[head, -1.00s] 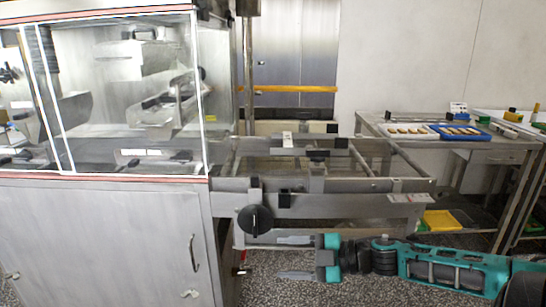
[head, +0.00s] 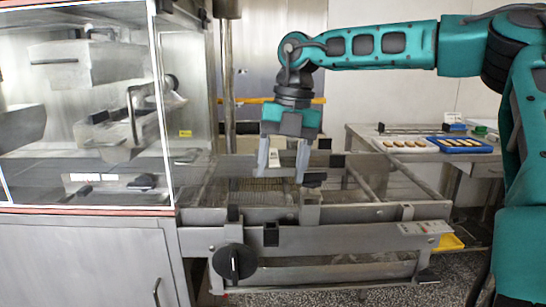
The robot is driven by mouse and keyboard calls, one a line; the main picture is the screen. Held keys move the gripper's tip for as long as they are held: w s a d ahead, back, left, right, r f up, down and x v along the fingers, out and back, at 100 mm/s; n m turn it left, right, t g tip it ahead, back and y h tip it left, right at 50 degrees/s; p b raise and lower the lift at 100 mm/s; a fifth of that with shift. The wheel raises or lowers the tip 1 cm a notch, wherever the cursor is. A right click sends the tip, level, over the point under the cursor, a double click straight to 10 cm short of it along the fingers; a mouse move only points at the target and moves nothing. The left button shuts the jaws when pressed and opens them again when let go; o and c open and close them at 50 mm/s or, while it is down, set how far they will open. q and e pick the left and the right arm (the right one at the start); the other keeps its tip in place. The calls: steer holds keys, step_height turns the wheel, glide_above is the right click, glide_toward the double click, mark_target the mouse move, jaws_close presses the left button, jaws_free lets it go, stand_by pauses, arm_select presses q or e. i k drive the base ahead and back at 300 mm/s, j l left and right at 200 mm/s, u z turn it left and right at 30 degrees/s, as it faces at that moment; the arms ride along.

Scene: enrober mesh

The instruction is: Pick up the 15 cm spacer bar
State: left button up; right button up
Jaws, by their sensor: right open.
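My right gripper (head: 282,163) points straight down over the steel frame (head: 340,214) beside the glass-fronted machine. Its two grey fingers are apart, and no held object shows between them. Small dark blocks (head: 313,180) and metal cross pieces sit on the frame near and below the fingertips. A small white piece (head: 273,156) shows behind the fingers. I cannot tell which piece, if any, is the 15 cm spacer bar; the gripper hides part of this area. My left gripper is not in view.
The glass-fronted machine (head: 85,110) stands close on the left. A black knob (head: 234,261) sticks out from the frame's front. At the right, a steel table (head: 365,138) holds a blue tray (head: 462,145) and a pale tray (head: 405,146).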

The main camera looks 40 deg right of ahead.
mark_target(274, 159)
steer(key=i+l, duration=0.8)
steer(key=l, duration=0.2)
